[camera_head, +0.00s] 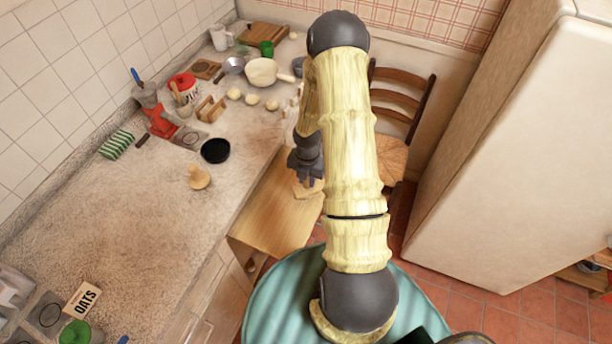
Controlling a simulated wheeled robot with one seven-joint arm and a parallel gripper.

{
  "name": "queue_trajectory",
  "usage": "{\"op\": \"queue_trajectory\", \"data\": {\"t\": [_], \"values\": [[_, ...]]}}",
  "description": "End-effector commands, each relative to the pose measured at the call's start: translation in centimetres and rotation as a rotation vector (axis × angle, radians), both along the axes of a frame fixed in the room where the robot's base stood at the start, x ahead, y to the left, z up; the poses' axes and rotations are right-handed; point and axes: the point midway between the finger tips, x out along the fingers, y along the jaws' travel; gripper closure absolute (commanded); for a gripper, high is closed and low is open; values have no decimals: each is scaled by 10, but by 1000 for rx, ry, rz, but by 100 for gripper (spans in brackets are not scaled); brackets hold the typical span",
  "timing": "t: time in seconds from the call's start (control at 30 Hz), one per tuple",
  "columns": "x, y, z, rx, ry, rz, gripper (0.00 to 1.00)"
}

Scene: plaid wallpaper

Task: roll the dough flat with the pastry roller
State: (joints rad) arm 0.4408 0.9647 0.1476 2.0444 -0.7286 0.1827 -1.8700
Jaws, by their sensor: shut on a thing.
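My gripper (307,181) points down over the pull-out wooden board (262,222) at the counter's edge. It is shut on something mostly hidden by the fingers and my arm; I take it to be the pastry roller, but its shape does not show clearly. A pale, tan patch that looks like the dough (301,191) lies on the board just under my fingertips. My arm covers its right side, so I cannot tell how flat it is or whether the held thing touches it.
On the counter (130,225) are a small tan wooden object (197,177), a black bowl (215,151), a white pot (264,73) and several pale round pieces. A chair (400,110) stands behind my arm, a fridge (500,160) to the right.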

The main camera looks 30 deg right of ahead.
Motion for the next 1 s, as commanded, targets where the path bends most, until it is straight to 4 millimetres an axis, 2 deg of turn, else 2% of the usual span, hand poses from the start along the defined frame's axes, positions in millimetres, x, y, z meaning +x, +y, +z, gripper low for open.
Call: {"op": "queue_trajectory", "data": {"t": [0.33,0.7,1.0], "values": [[-1,0,0,-1,-1,0,100],[14,-2,-5,0,0,-1,100],[14,-2,-6,0,1,0,100]]}}
